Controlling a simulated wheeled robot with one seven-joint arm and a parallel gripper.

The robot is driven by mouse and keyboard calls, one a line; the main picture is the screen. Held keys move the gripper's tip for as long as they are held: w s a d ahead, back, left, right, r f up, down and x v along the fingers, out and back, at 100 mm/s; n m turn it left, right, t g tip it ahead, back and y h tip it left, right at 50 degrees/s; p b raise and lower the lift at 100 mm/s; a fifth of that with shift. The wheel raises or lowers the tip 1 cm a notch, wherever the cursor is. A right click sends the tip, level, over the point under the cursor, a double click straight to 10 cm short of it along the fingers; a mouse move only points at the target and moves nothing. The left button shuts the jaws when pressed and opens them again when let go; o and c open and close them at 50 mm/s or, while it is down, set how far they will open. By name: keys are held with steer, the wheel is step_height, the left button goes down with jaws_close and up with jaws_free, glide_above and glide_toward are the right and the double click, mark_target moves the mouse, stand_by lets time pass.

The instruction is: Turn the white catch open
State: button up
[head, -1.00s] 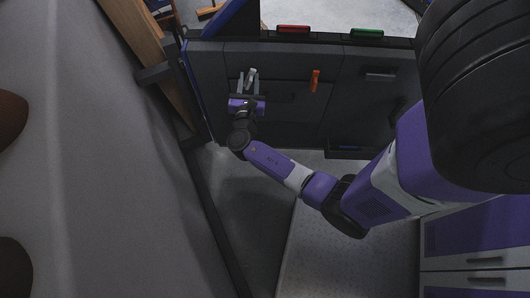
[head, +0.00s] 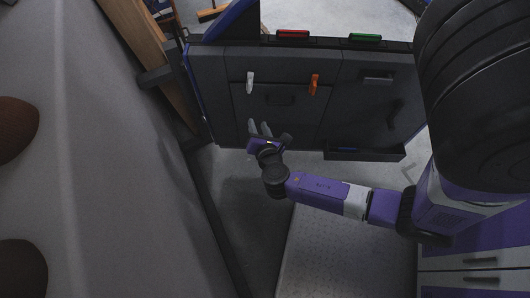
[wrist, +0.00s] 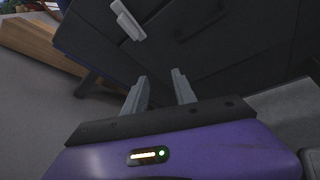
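The white catch (head: 250,82) is on the dark door panel, at the upper left of a flap with a handle; it points about straight down in the head view. In the wrist view the white catch (wrist: 128,19) shows at the top, beyond my fingers. An orange catch (head: 314,84) hangs to its right. My gripper (head: 261,128) is below the white catch, near the panel's lower edge, apart from it. In the wrist view its two grey fingers (wrist: 161,79) stand apart with nothing between them.
The dark door (head: 227,112) carries a red piece (head: 293,35) and a green piece (head: 365,38) on its top edge. A shelf-like pocket (head: 364,154) sticks out at its lower right. A wooden beam (head: 146,55) stands left of the door. Open floor lies below the door.

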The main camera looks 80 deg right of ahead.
steer(key=s+a+r+m+t+y, duration=0.1)
steer(key=s+a+r+m+y, duration=0.1)
steer(key=a, duration=0.6)
steer(key=s+a+r+m+t+y, duration=0.1)
steer(key=s+a+m+t+y, duration=0.1)
steer(key=s+a+m+y, duration=0.2)
steer(key=shift+s+a+r+y+p, duration=0.35)
steer(key=shift+a+y, duration=0.75)
steer(key=shift+a, duration=1)
steer(key=shift+w+d+m, duration=0.1)
steer(key=shift+m, duration=0.2)
steer(key=n+g+h+b, duration=0.6)
steer(key=n+h, duration=0.2)
steer(key=h, duration=0.6)
glide_toward(249, 88)
steer(key=d, duration=0.4)
steer(key=shift+w+d, duration=0.4)
steer(key=shift+d, duration=0.75)
steer(key=shift+w+d, duration=0.35)
steer(key=shift+d, duration=0.85)
steer(key=shift+w+d, duration=0.4)
steer(key=shift+d, duration=0.75)
